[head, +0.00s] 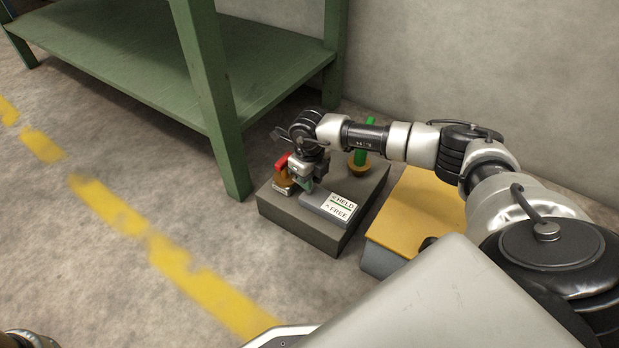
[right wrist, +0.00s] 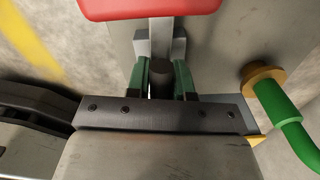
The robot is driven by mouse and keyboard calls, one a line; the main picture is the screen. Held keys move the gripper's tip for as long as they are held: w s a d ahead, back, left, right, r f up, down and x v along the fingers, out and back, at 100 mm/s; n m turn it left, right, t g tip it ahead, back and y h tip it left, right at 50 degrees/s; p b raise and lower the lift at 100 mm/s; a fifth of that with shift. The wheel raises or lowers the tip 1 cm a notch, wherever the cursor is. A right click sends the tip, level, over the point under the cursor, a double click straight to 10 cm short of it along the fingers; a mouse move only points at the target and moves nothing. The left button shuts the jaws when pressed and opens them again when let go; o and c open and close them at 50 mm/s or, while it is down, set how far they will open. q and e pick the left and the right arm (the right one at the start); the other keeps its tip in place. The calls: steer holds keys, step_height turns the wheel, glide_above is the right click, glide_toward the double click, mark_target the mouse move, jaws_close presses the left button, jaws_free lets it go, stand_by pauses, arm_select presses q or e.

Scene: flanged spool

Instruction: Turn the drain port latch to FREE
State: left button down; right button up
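A grey block (head: 306,228) on the floor carries a label plate reading HELD and FREE (head: 340,207). My right gripper (head: 304,185) points down beside the label. In the right wrist view its green fingers (right wrist: 168,80) fit closely on both sides of a short dark post (right wrist: 160,82), in front of a grey bracket (right wrist: 160,42). The gripper hides the post and the latch's pointing from the head view. My left gripper is out of view.
A green pipe (head: 366,138) rises from a brass flange (head: 358,167) at the block's back. A yellow-topped box (head: 420,208) stands close to the right. A green metal rack (head: 215,100) stands behind left. The floor at left, with a yellow line (head: 110,210), is clear.

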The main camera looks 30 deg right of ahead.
jaws_close()
